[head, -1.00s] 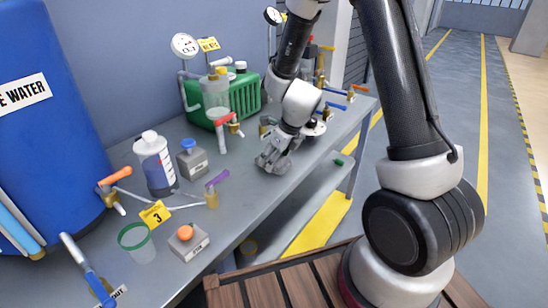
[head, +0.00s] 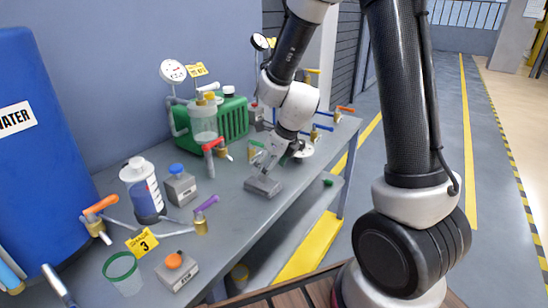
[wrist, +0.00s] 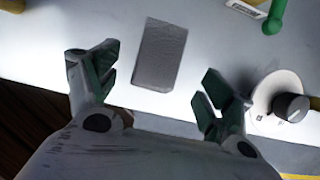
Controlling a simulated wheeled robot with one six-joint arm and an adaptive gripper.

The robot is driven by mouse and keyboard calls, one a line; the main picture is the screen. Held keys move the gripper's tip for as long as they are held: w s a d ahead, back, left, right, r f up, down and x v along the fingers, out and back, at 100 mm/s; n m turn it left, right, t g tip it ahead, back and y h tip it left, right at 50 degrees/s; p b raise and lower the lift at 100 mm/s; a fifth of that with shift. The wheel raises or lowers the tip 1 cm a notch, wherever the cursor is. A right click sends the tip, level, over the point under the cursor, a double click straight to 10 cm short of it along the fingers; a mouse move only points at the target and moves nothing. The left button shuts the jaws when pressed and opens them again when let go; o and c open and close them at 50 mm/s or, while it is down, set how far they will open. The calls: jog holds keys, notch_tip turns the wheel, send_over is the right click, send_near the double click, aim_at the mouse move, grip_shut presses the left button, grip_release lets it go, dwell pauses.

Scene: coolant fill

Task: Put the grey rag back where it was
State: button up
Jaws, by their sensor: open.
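The grey rag (head: 262,187) lies as a flat rectangular block on the grey bench top near its front edge. It also shows in the wrist view (wrist: 160,53), lying between and beyond my fingers. My gripper (head: 268,168) is just above and behind the rag in the head view, pointing down at the bench. In the wrist view my gripper (wrist: 161,72) is open, with green-padded fingers spread wider than the rag and nothing held. The rag looks clear of both fingers.
A green crate (head: 230,118) and a clear container (head: 203,122) stand behind. A round white dial base with a dark knob (wrist: 290,106) is right of my fingers. Left on the bench are a bottle (head: 143,190), valves and a yellow number 3 tag (head: 142,241).

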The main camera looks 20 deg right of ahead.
jog(key=s+d+r+n, duration=0.3)
jog(key=s+r+n, duration=0.2)
jog(key=r+n, duration=0.15)
jog(key=s+d+r+n, duration=0.3)
jog(key=s+r+n, duration=0.25)
jog(key=r, duration=0.25)
jog(key=s+d+r+n+h, duration=0.1)
jog(key=s+d+r+n, duration=0.2)
jog(key=s+n, duration=0.4)
jog(key=s+d+r+n+h, duration=0.1)
jog(key=s+d+n, duration=0.3)
jog(key=n, duration=0.5)
jog(key=s+r, duration=0.1)
jog(key=s, duration=0.1)
jog(key=shift+s+r+n+h, duration=0.4)
jog(key=shift+d, duration=0.1)
